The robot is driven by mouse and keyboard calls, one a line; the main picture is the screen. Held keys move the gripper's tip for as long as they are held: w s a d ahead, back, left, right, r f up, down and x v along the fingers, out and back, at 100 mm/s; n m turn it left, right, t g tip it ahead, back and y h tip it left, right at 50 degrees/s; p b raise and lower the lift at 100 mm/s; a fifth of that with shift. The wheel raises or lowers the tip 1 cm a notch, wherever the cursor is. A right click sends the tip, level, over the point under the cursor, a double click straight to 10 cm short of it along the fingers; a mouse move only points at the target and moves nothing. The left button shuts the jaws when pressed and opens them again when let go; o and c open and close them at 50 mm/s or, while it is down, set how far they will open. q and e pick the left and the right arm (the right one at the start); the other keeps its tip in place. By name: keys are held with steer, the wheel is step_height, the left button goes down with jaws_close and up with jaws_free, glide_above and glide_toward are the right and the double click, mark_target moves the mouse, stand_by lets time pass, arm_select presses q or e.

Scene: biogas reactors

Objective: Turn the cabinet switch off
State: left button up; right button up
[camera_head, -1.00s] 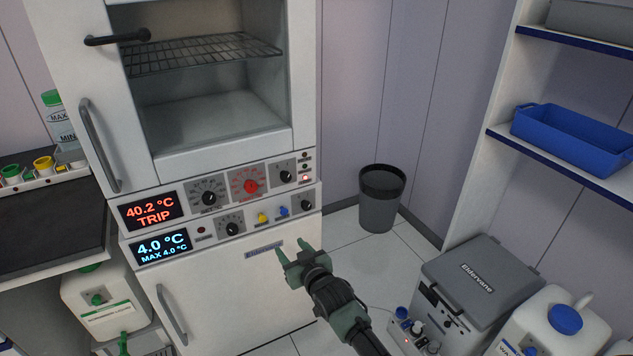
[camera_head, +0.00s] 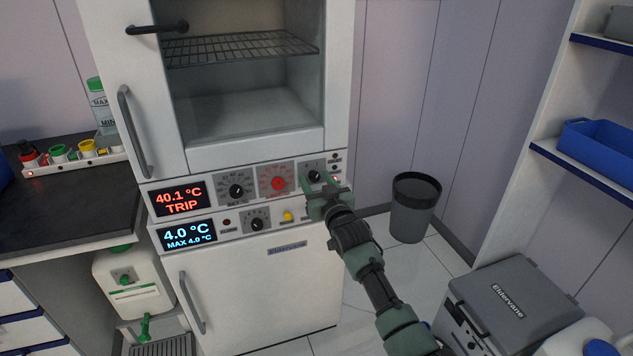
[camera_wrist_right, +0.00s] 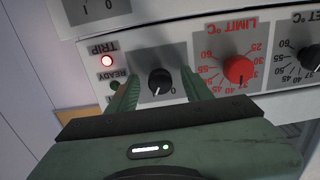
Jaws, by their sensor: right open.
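The cabinet switch (camera_head: 315,176) is a small black rotary knob at the right end of the upper control panel, beside the red limit dial. In the right wrist view the switch (camera_wrist_right: 160,82) shows a white pointer line and a "0" mark near it. My right gripper (camera_head: 326,190) is open in front of the panel. Its two green fingers appear on either side of the knob in the wrist view; whether they touch it I cannot tell. The red TRIP lamp (camera_wrist_right: 106,61) beside it is lit. My left gripper is not in view.
The red limit dial (camera_head: 278,183) sits close beside the switch. The cabinet's upper display (camera_head: 179,198) reads 40.1 °C TRIP. A yellow knob (camera_head: 287,216) is on the lower panel. A waste bin (camera_head: 414,210) and grey box (camera_head: 508,300) stand to the right.

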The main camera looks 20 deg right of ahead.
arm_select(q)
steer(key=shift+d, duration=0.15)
arm_select(e)
steer(key=shift+c, duration=0.5)
jaws_close()
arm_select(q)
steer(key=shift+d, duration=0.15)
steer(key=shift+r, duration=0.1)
arm_select(e)
steer(key=shift+n, duration=1.4)
steer(key=n, duration=0.2)
steer(key=shift+n+p, duration=0.3)
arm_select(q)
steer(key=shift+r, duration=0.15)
arm_select(e)
steer(key=n, duration=0.6)
steer(key=shift+n, duration=0.4)
